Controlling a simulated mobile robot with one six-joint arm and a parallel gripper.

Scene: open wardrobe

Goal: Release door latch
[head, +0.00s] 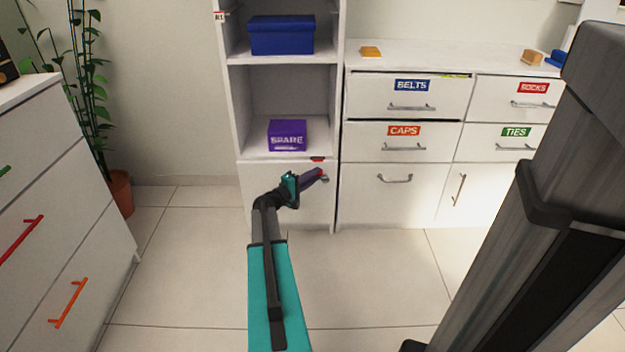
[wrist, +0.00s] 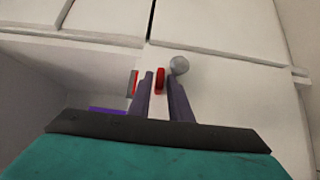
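The white lower door (head: 285,195) of the shelf unit is closed below the open shelf. A small red latch (wrist: 159,80) shows near its edge in the wrist view, beside a round grey knob (wrist: 179,65). The knob also shows in the head view (head: 325,179). A second red piece with grey (wrist: 133,84) sits at the shelf edge (head: 317,159). My gripper (head: 317,174) is at the door's upper right. Its two purple fingers (wrist: 161,77) are apart, with the red latch in view between them. I cannot tell whether they touch it.
A purple SPARE box (head: 287,135) stands on the shelf just above the door, with a blue box (head: 281,35) higher up. A white drawer cabinet (head: 405,175) with metal handles adjoins at right. A dresser (head: 50,200) stands at left. The floor between is clear.

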